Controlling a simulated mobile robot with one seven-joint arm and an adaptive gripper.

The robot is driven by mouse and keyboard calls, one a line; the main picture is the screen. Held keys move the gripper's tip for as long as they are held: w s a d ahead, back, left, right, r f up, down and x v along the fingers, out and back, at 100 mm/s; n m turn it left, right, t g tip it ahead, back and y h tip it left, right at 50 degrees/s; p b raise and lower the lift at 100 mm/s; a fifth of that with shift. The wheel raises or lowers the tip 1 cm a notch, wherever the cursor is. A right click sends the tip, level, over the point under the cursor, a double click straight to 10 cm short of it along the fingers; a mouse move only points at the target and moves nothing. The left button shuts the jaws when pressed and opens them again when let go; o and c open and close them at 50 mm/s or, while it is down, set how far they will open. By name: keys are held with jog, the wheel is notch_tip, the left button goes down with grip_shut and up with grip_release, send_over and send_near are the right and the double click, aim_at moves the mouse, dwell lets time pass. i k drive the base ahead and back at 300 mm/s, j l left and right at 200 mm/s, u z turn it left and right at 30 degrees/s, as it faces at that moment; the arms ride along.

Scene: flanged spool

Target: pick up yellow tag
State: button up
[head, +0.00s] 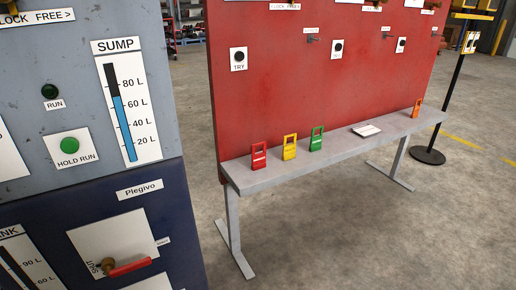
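The yellow tag (289,147) stands upright on the grey bench (341,145) in front of the red panel. It is between a red tag (259,156) on its left and a green tag (316,138) on its right, with small gaps between them. It looks like a small padlock-shaped tag with a pale label on its front. My gripper is not in the head view.
An orange tag (417,108) and a white flat item (366,130) are also on the bench. The red panel (300,90) rises right behind. A grey-blue cabinet (150,60) with gauges fills the left. A black post (455,80) stands at right. The floor in front is clear.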

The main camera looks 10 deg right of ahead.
aim_at(289, 150)
jog(key=z, duration=0.45)
jog(key=i+l+u, duration=0.4)
jog(key=i+l, duration=0.2)
jog(key=l, duration=0.2)
jog(key=i+l+u, duration=0.2)
jog(key=l, duration=0.25)
jog(key=i+l, duration=0.1)
jog(key=l, duration=0.3)
jog(key=i+l+u, duration=0.15)
jog(key=l, duration=0.65)
jog(key=k+l+z, duration=0.15)
jog(key=l, duration=0.15)
jog(key=i, duration=0.05)
